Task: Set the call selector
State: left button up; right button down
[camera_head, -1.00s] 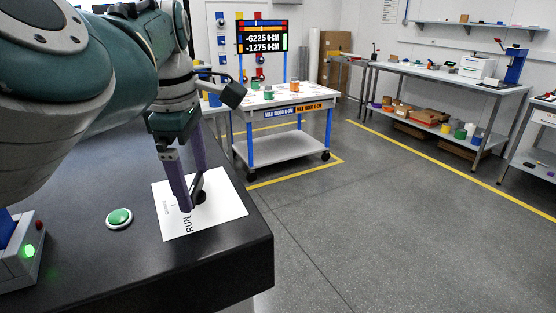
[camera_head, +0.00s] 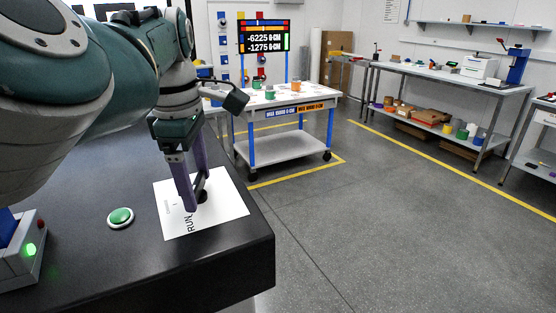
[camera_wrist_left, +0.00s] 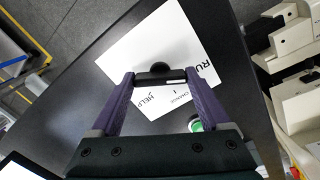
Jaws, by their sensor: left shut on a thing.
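The call selector is a small black knob (camera_wrist_left: 160,69) on a white label sheet (camera_head: 228,211). In the left wrist view the sheet (camera_wrist_left: 148,42) carries the words RUN, CHANGE and HELP around the knob. My left gripper (camera_head: 198,200) reaches down to the sheet with its purple fingers around the knob. In the left wrist view the gripper (camera_wrist_left: 160,77) is shut on a dark bar of the knob, between its fingertips. In the head view the fingers hide much of the knob. Which word the knob points at I cannot tell. My right gripper is not in view.
A green push button (camera_head: 121,217) sits on the dark bench top (camera_head: 200,265) left of the sheet. A grey box (camera_head: 25,260) with a lit green lamp stands at the bench's left edge. A wheeled cart (camera_head: 285,143) with a display board stands behind on open floor.

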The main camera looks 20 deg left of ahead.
pick_arm(q)
jog(key=shift+c, duration=0.5)
